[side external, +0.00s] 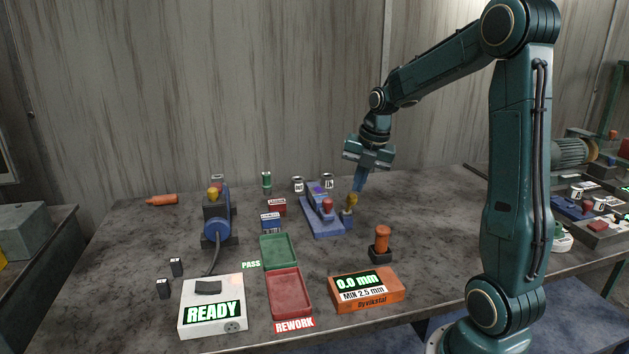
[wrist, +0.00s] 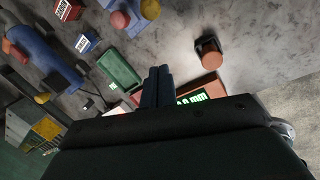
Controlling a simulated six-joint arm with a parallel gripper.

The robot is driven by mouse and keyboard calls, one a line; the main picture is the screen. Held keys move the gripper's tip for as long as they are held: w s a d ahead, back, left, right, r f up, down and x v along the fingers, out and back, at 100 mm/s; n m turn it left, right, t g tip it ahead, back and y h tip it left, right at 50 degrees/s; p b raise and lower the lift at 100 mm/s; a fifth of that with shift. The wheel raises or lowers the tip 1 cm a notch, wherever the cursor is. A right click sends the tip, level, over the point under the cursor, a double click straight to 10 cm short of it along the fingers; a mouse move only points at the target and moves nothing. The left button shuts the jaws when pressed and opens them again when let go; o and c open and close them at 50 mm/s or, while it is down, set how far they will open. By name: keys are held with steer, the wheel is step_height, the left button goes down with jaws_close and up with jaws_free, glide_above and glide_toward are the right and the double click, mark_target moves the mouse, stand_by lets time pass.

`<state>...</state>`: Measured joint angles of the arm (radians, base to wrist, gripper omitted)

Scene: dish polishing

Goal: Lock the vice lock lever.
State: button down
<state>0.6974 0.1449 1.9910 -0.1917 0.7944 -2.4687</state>
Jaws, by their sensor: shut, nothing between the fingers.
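The blue vice (side external: 322,222) stands on the table right of centre. It carries a red knob (side external: 327,205) and, at its right side, a yellow knob (side external: 352,199); I cannot tell for certain which one tops the lock lever. My gripper (side external: 358,188) points down just above the yellow knob, and contact cannot be told. Its fingers are shut and empty. In the wrist view the shut fingers (wrist: 158,69) lie below the vice, whose red knob (wrist: 120,20) and yellow knob (wrist: 150,9) show at the top edge. Most of the vice is cut off there.
A blue polishing machine (side external: 217,226) stands left of the vice. In front are a green tray (side external: 279,252), a red tray (side external: 289,293), an orange gauge (side external: 366,292) reading 0.0 mm, a white READY box (side external: 212,306) and an orange-handled stamp (side external: 382,240).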

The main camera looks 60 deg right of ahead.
mark_target(350, 205)
steer(key=shift+f, duration=0.15)
steer(key=x, duration=1)
steer(key=shift+w+d+r, duration=0.15)
steer(key=shift+d+r, duration=0.15)
steer(key=shift+d, duration=0.3)
steer(key=shift+w+d+r, duration=0.15)
steer(key=shift+d+r, duration=0.2)
steer(key=shift+d, duration=0.25)
steer(key=shift+w+d+r, duration=0.15)
steer(key=shift+d+r, duration=0.15)
steer(key=shift+d, duration=0.25)
